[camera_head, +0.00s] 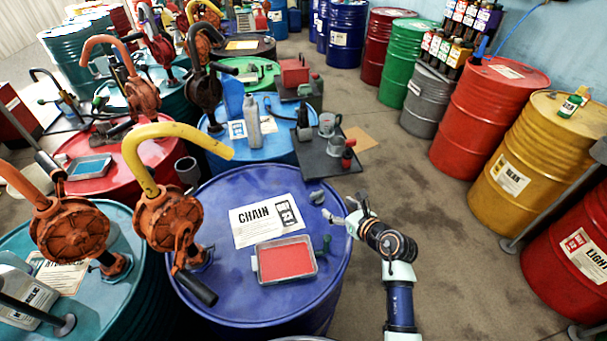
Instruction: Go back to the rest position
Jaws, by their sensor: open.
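My gripper (341,212) is at the right rim of the blue drum (215,290) labelled CHAIN, close to a small grey cap (317,197) on the drum top. Its fingers are apart and nothing shows between them. My arm reaches up from the bottom right of the picture, with its wrist just right of the drum.
The blue drum carries a rotary pump (168,205) with a yellow spout, a red tray (285,260) and a small green item (326,244). A dark platform (318,160) with cans stands behind. Several drums line the right. Floor (400,200) between is clear.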

